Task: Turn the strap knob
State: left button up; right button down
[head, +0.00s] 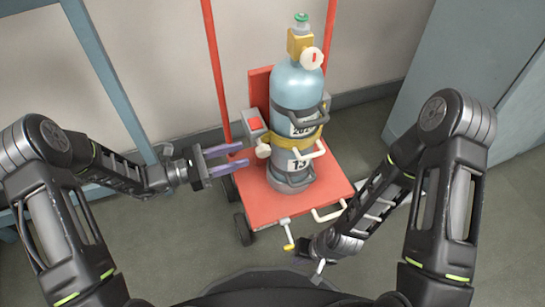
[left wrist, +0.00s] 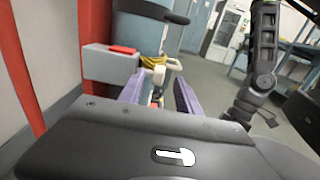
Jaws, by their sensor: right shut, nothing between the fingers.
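A pale blue cylinder (head: 297,85) stands upright on a red cart (head: 262,208), with grey bands and a yellow strap (head: 310,136) around it. A small cream knob (head: 263,150) sits at the cylinder's left side, below a grey box with a red top (head: 255,124). I take it for the strap knob. My left gripper (head: 242,156) is open, its purple fingers pointing at the knob from the left. In the left wrist view the knob (left wrist: 158,75) shows between and beyond the fingers, with no clear contact. My right gripper (head: 320,266) is shut and empty, low by the cart's front edge.
White handles (head: 312,152) stick out at the cylinder's front. A yellow-tipped lever (head: 288,236) hangs at the cart's front edge, left of my right gripper. Red uprights (head: 214,65) stand behind. A blue-grey cabinet (head: 450,60) is at the right.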

aim_at(258, 150)
dwell(0.3)
pick_arm(q)
jog(key=b+x, duration=0.1)
jog(key=x, duration=0.5)
jog(key=shift+d+f+b, duration=0.1)
jog(key=shift+d+b, duration=0.25)
jog(key=shift+d, duration=0.05)
jog(key=shift+w+d, duration=0.25)
jog(key=shift+d, duration=0.25)
grip_shut()
